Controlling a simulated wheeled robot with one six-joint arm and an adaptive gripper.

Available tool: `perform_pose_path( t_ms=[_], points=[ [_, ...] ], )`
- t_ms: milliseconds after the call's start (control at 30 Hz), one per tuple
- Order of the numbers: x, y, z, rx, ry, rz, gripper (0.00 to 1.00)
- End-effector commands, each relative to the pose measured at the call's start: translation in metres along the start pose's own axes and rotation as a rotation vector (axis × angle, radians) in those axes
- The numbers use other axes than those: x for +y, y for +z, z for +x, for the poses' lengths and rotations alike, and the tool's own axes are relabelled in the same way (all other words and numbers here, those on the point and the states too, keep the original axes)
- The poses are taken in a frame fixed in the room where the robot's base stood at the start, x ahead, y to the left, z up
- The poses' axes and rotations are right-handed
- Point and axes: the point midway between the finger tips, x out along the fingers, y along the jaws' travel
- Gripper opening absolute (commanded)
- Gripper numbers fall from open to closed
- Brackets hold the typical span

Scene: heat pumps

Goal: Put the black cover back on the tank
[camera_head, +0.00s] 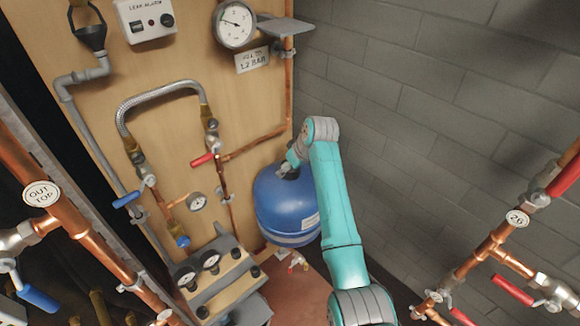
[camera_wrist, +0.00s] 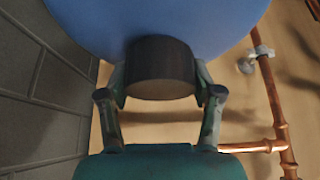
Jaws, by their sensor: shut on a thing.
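The blue tank (camera_head: 283,205) stands against the wooden panel in the head view, and its blue surface (camera_wrist: 150,22) fills the top of the wrist view. The black cover (camera_wrist: 160,68) is a short dark cylinder between my fingers, right against the tank's surface. My gripper (camera_head: 287,170) is at the top of the tank in the head view. In the wrist view my gripper (camera_wrist: 160,85) is shut on the cover, one finger on each side. I cannot tell whether the cover is seated; what lies under it is hidden.
A copper pipe (camera_head: 255,143) with a red-handled valve (camera_head: 203,160) runs left of the tank. A grey shelf (camera_head: 285,27) and pressure gauge (camera_head: 235,23) are above. The grey block wall (camera_head: 420,110) is at right. More pipework (camera_head: 500,235) stands at the lower right.

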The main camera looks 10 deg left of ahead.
Motion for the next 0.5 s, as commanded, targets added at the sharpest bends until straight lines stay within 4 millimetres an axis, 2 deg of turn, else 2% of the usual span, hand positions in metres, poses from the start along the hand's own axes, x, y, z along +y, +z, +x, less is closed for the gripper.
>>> perform_pose_path(
  t_ms=[467, 500],
  points=[
    [0.0001, 0.0019, 0.0038, 0.000, 0.000, 0.000, 0.15],
    [0.0001, 0.0019, 0.0038, 0.000, 0.000, 0.000, 0.67]
  ],
)
